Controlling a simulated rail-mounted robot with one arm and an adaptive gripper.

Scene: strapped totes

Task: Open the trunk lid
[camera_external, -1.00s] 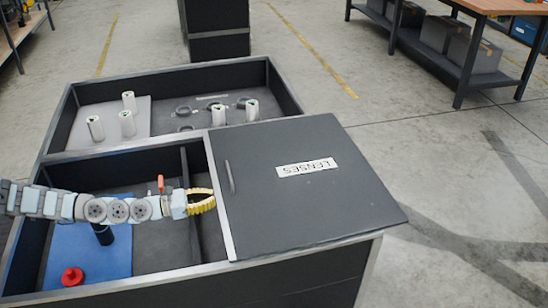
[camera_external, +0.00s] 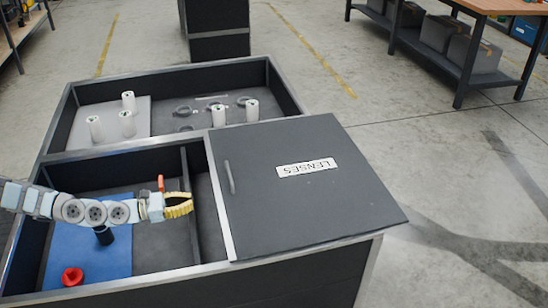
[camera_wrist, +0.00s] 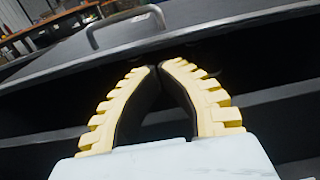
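The trunk lid (camera_external: 300,215) is a flat dark panel marked LENSES, lying closed over the right front compartment. Its bar handle (camera_external: 229,178) is near the lid's left edge; it also shows in the wrist view (camera_wrist: 125,27), above and left of my fingertips. My gripper (camera_external: 191,205), with yellow ribbed fingers, is left of the lid and apart from it, over the open compartment. In the wrist view the fingertips (camera_wrist: 163,66) nearly meet, with nothing seen between them.
A divider (camera_external: 191,165) stands in the open front compartment. A blue mat (camera_external: 110,262) there holds a red knob-like part (camera_external: 73,277) and a dark cylinder (camera_external: 104,236). White cylinders (camera_external: 128,123) stand in the rear compartment. A workbench (camera_external: 470,45) is at the back right.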

